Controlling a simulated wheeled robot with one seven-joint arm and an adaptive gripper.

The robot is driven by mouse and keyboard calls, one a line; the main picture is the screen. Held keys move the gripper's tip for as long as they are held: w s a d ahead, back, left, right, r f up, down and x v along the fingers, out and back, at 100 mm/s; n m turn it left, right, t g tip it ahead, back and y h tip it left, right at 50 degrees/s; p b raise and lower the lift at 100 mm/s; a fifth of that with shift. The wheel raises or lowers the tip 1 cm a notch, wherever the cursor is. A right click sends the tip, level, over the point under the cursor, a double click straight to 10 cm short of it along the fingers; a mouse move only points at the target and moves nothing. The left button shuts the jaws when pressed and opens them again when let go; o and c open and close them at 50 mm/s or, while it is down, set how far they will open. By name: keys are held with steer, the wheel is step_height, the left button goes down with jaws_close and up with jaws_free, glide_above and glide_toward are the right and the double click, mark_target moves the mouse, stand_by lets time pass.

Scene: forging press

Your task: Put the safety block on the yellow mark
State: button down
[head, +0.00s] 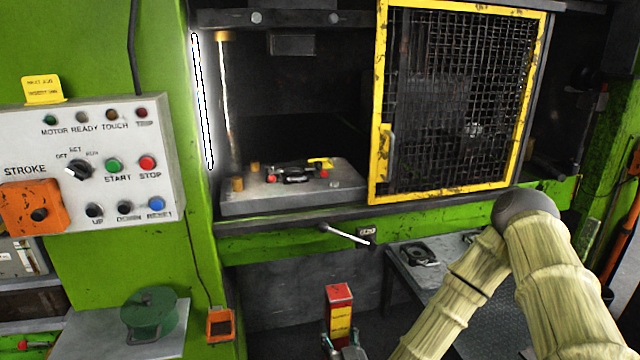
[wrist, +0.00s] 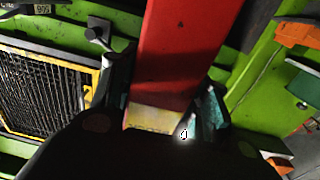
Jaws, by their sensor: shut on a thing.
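The safety block (head: 340,312) is an upright bar with a red top and a yellow section, low in the middle of the head view. My gripper (head: 342,346) is shut on its lower part, in front of the press. In the wrist view the red block (wrist: 178,60) stands between the two fingers of my gripper (wrist: 160,105), with its yellow part close to the palm. I cannot make out a yellow mark on the press bed for certain. A small yellow piece (head: 320,162) lies on the grey die plate (head: 345,195) inside the press.
The press opening is clear on the left. A yellow-framed mesh guard (head: 373,110) covers its right side. A lever (head: 348,235) sticks out below the bed. The control panel (head: 130,215) is at left. A small table (head: 410,282) stands behind my arm at right.

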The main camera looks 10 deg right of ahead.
mark_target(336, 327)
step_height(336, 327, up, 5)
steer(key=p, duration=0.3)
steer(key=shift+a+f+p, duration=0.1)
steer(key=shift+f+p, duration=0.05)
steer(key=shift+p, duration=0.15)
steer(key=shift+s+a+r+p, duration=0.1)
steer(key=shift+s+r+p, duration=0.05)
steer(key=shift+r+p, duration=0.3)
steer(key=shift+s+a+f, duration=0.2)
steer(key=shift+a+f, duration=0.2)
steer(key=shift+f, duration=0.25)
steer(key=shift+d+r, duration=0.1)
